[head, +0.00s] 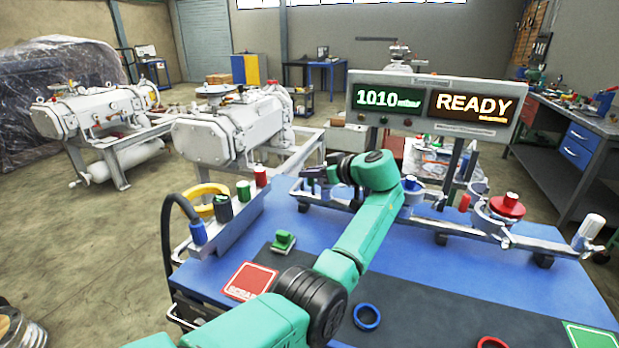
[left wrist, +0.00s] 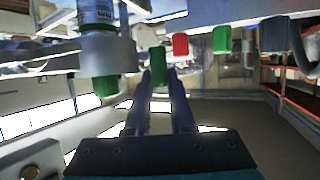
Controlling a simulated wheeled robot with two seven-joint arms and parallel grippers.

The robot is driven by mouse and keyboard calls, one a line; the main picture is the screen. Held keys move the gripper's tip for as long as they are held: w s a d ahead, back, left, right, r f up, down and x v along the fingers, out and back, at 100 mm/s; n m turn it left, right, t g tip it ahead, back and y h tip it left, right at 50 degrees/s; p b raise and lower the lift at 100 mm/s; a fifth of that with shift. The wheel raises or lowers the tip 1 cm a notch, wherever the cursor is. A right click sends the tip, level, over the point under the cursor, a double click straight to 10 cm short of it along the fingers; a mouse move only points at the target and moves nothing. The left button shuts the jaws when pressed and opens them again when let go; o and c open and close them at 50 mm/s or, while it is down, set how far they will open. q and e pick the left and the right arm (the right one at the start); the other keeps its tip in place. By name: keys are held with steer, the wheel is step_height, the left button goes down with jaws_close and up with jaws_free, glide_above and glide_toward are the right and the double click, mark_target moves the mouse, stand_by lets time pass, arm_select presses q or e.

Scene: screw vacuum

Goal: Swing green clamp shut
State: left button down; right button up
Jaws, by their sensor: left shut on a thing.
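My left gripper (head: 309,176) reaches in from the front and points left at the near left end of the silver pipe line. In the left wrist view its two dark fingers (left wrist: 158,84) are shut on a green piece, the green clamp (left wrist: 158,62), just below metal pipework. In the head view my gripper hides this clamp, and I cannot tell how far it is swung. My right gripper is not in view.
A small green block-like part (head: 284,241) lies on the blue bench near a red scrap mark (head: 250,281). A rack (head: 226,213) with green and red pieces stands at left. A blue ring (head: 367,317) lies on the dark mat. The display (head: 435,104) reads 1010 and READY.

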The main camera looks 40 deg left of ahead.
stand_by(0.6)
arm_select(q)
steer(key=c, duration=1.1)
jaws_free()
steer(key=shift+w, duration=0.1)
steer(key=shift+o, duration=0.2)
steer(key=b+v, duration=0.1)
steer(key=v, duration=1.3)
steer(key=shift+d+b, duration=0.35)
steer(key=shift+b, duration=0.05)
steer(key=shift+w, duration=0.1)
